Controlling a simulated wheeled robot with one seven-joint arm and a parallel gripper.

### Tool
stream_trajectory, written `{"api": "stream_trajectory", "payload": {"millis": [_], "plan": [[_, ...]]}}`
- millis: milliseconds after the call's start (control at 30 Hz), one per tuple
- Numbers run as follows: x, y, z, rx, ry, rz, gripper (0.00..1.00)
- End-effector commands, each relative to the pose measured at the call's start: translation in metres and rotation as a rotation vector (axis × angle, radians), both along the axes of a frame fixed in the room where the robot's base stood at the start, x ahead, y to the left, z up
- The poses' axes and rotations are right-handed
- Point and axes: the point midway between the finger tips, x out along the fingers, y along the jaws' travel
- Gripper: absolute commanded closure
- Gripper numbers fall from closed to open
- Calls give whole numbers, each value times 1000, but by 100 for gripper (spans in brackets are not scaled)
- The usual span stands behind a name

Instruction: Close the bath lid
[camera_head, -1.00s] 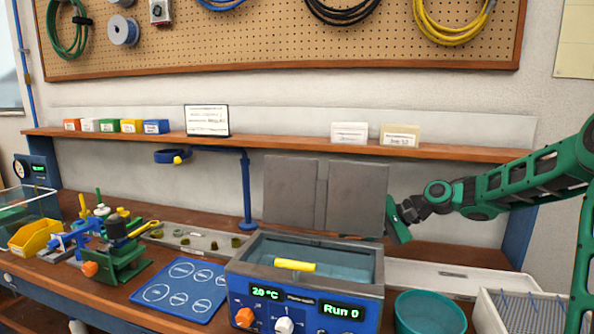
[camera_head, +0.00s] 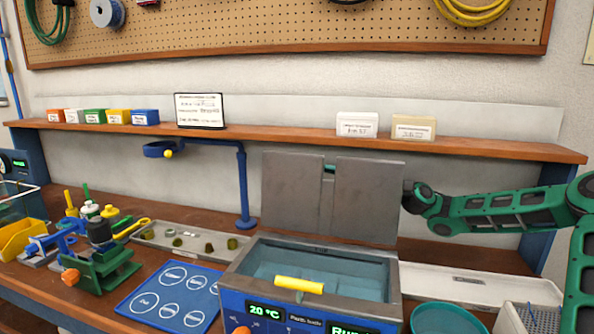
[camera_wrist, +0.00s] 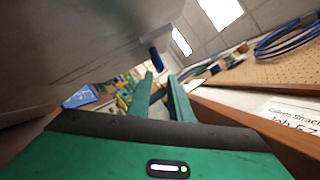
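The bath (camera_head: 392,290) is a grey box with a blue front panel and water inside. Its grey two-panel lid (camera_head: 295,195) stands upright, open, at the rear rim. A yellow bar (camera_head: 298,285) is at the bath's front rim. The lid's grey face (camera_wrist: 70,50) fills the upper left, beside the fingers; contact cannot be told.
A wooden shelf (camera_head: 480,146) with label cards runs behind the lid, close to my gripper in the wrist view. A blue post (camera_head: 242,190) stands left of the lid. A blue mat (camera_head: 170,297) lies left of the bath, and a teal bin (camera_head: 440,318) stands at right.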

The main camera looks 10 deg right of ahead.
Motion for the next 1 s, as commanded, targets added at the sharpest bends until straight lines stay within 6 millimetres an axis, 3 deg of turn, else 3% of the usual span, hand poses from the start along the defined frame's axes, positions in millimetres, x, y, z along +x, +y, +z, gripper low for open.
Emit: {"api": "stream_trajectory", "payload": {"millis": [400,867,933,1000], "plan": [[6,59,17,-3,-1,-5,82],[7,70,20,-2,0,-7,82],[7,70,20,-3,0,-7,96],[7,70,20,-2,-1,-8,100]]}}
